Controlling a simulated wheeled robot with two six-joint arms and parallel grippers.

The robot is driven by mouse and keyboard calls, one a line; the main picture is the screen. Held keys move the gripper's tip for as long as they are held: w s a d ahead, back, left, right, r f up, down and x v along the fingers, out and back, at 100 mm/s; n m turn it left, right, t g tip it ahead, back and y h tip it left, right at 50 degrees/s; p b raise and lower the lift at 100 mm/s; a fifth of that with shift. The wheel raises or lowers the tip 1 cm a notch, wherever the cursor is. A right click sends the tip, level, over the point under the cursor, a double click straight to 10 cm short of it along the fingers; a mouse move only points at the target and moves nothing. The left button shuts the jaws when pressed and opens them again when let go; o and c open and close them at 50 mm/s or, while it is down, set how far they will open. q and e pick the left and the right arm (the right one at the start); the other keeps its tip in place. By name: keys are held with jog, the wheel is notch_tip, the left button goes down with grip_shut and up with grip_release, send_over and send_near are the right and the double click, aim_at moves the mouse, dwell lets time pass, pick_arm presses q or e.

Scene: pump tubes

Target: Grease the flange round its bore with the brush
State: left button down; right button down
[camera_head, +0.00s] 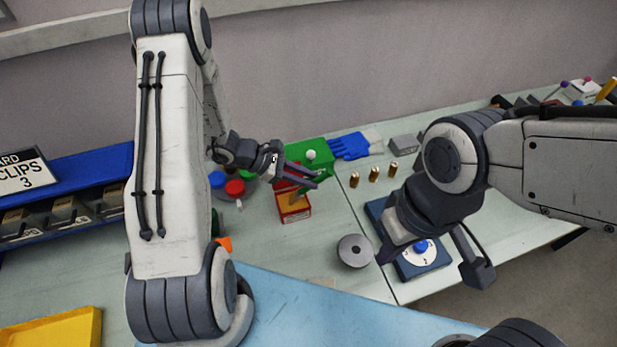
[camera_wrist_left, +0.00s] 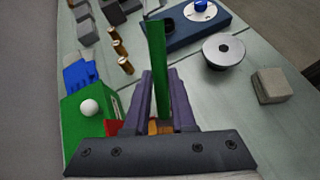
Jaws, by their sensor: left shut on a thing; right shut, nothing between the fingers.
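The flange (camera_head: 355,250) is a round grey disc with a dark bore, lying flat on the table; it also shows in the left wrist view (camera_wrist_left: 223,52). My left gripper (camera_head: 318,180) is shut on the brush, whose green handle (camera_wrist_left: 157,70) stands up between the fingers. The brush's lower end is hidden. The gripper is over a red box with an orange-yellow inside (camera_head: 293,206), behind and left of the flange, apart from it. Whether the brush touches the box's inside I cannot tell. My right gripper (camera_head: 386,253) is shut and empty, right of the flange.
A blue block with a white dial and blue knob (camera_head: 421,250) lies under my right gripper. A green box (camera_head: 310,155), blue glove (camera_head: 350,146) and brass pins (camera_head: 374,174) stand behind. Red and blue caps (camera_head: 235,187) are left. A pale block (camera_wrist_left: 271,86) lies by the flange.

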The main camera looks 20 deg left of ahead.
pick_arm(q)
jog(key=shift+r+p, duration=2.35)
jog(key=shift+r, duration=1.15)
